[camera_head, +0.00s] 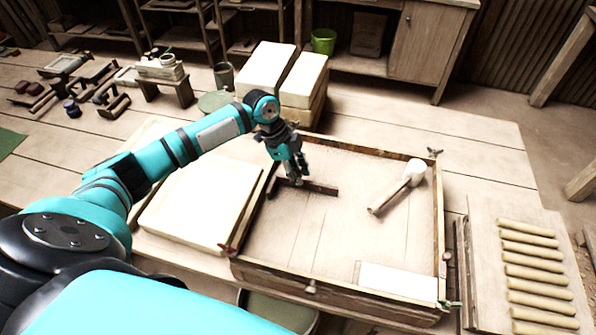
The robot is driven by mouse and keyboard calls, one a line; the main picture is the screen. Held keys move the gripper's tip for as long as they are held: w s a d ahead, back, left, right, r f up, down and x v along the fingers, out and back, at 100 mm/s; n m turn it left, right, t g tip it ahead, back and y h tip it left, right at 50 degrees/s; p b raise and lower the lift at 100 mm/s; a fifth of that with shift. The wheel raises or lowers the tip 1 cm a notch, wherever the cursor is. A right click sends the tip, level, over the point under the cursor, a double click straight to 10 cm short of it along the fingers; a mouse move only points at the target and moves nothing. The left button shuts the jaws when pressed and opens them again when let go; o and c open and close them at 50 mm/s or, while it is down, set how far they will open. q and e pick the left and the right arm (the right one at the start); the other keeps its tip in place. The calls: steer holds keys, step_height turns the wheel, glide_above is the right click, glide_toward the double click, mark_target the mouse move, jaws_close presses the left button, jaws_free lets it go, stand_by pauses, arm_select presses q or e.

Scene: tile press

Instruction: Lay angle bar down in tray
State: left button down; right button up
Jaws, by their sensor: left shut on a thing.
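The tray (438,225) is a shallow wooden frame with a pale floor on the table in the middle of the view. My left gripper (295,178) reaches in from the left and points down over the tray's far-left part. It is shut on the angle bar (322,187), a dark, thin, L-shaped piece. The bar is within the tray's outline near its left wall. I cannot tell whether it touches the floor or is slightly above it. The fingers hide part of the bar. My right gripper is not in view.
A white-headed mallet (413,173) and a white rectangular piece (398,281) lie in the tray. A pale slab (195,210) is at its left, stacked blocks (304,80) behind, and a board with several rolls (480,250) at right. The tray's middle is clear.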

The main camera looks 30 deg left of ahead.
arm_select(q)
steer(key=shift+f, duration=0.2)
stand_by(0.4)
steer(key=c, duration=1.1)
jaws_free()
steer(key=shift+s+f, duration=0.1)
steer(key=v, duration=1.2)
